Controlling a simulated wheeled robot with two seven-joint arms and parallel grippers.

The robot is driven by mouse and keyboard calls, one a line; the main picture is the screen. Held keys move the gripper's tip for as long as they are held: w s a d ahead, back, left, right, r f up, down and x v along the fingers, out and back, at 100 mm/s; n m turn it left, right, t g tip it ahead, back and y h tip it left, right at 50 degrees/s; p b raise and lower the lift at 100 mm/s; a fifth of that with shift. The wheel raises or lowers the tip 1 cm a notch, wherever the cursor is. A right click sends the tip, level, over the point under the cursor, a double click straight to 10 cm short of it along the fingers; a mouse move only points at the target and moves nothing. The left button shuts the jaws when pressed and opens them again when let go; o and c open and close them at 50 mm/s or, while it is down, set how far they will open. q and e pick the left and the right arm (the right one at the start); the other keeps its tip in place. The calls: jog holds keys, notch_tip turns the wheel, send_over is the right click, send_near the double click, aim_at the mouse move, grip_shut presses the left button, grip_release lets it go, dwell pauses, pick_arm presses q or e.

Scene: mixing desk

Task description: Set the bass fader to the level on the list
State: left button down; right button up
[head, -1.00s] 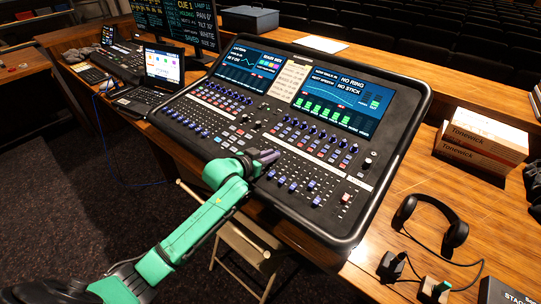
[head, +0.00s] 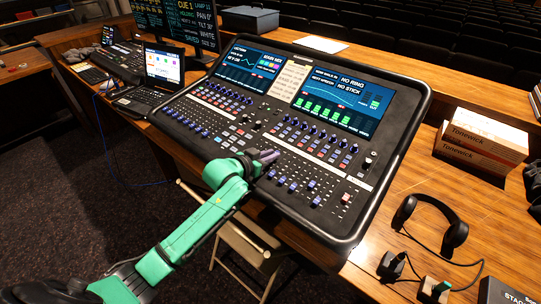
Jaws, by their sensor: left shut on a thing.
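The large black mixing desk (head: 225,135) lies tilted on the wooden table, with rows of blue fader caps and knobs. My left gripper (head: 270,157) is over the lower middle of the desk, beside the right fader bank. It is shut on a fader cap, which its fingers hide; I cannot read which channel it is. Other blue fader caps (head: 293,187) stand to its right, uncovered. A pale paper list (head: 290,77) lies between the two lit screens; its writing is too small to read. My right gripper is not in view.
A laptop (head: 160,75) and a smaller console (head: 118,62) stand left of the desk. Headphones (head: 456,233), white boxes (head: 484,134) and a dark box (head: 505,294) lie to the right. A chair (head: 240,240) stands in front, below my left arm.

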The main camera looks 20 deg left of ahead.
pick_arm(q)
jog(key=shift+f, duration=0.3)
jog(key=shift+d+r+p, duration=0.1)
jog(key=shift+r+p, duration=0.05)
jog(key=shift+p, duration=0.25)
jog(key=shift+w, duration=0.15)
jog(key=c, duration=0.8)
grip_release()
jog(key=shift+d, duration=0.1)
jog(key=shift+c, duration=0.2)
jog(key=shift+w, duration=0.2)
